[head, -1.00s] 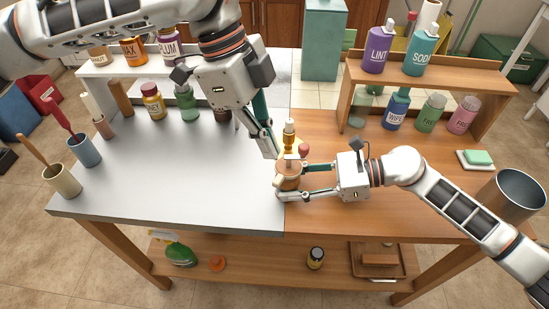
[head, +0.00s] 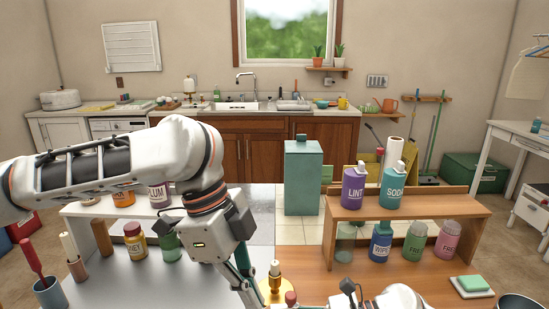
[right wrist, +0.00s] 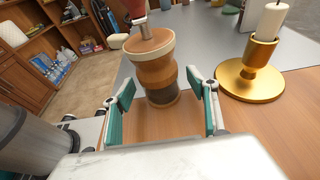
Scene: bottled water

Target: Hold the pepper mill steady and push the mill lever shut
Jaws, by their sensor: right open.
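The pepper mill (right wrist: 158,75) shows in the right wrist view as a turned wooden body with a dark band near its base, upright on the wooden tabletop. A metal piece with a red knob (right wrist: 135,8), apparently the mill lever, rises from its top and is cut off by the frame. My right gripper (right wrist: 161,90) is open, with its teal fingers on either side of the mill; a gap shows at the right finger. My left gripper (head: 243,270) is beside the candle holder in the head view, its fingertips cut off below. The head view hides most of the mill.
A brass candle holder (right wrist: 248,78) with a white candle stands close right of the mill in the right wrist view. A wooden shelf (head: 400,207) with several bottles stands at the right in the head view.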

